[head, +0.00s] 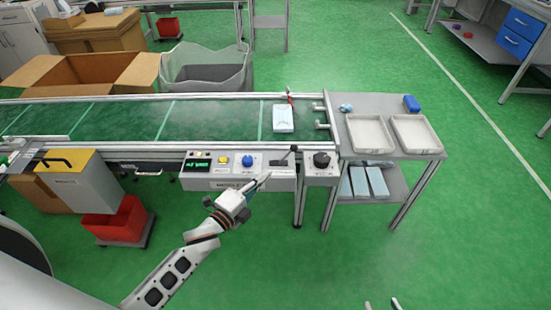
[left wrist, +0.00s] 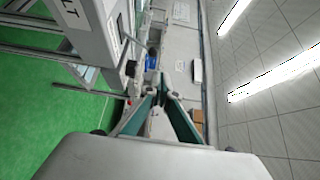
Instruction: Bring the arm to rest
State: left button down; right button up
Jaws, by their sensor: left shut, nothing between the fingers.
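My left arm reaches in from the lower left of the head view. Its gripper (head: 264,180) is shut and empty, just in front of the conveyor's control panel (head: 228,184), close to a dark lever at the panel's right end. I cannot tell whether it touches the lever. In the left wrist view the two green-sided fingers (left wrist: 163,90) meet at their tips with nothing between them. Of my right gripper (head: 381,304) only two fingertips show at the bottom edge of the head view, apart, over green floor.
The conveyor (head: 200,122) carries a pale blue mask pack (head: 283,118) near its right end. A red bin (head: 118,222) stands at left. The floor at right is clear.

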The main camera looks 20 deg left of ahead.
pick_arm(q)
jog(key=shift+s, duration=0.1)
pick_arm(e)
jog(key=shift+s+f, duration=0.1)
jog(key=shift+f, duration=0.05)
pick_arm(q)
jog(key=s+f+n+g+y+p, duration=0.1)
jog(key=s+f+n+g, duration=0.2)
jog(key=s+n, duration=0.6)
jog(key=s+f+n+g+y+p, duration=0.1)
jog(key=s+f+n, duration=0.6)
jog(key=s, duration=0.8)
jog(key=shift+s+a+f+n+g+y, duration=0.25)
jog(key=shift+s+f+n+g+y, duration=0.25)
jog(key=shift+n+g, duration=0.55)
pick_arm(e)
jog(key=shift+s+a+r, duration=0.2)
jog(key=shift+s+r, duration=0.1)
jog(key=shift+r, duration=0.4)
pick_arm(q)
jog(key=shift+w+r, duration=0.1)
pick_arm(e)
jog(key=shift+w+r, duration=0.15)
jog(key=shift+r, duration=0.1)
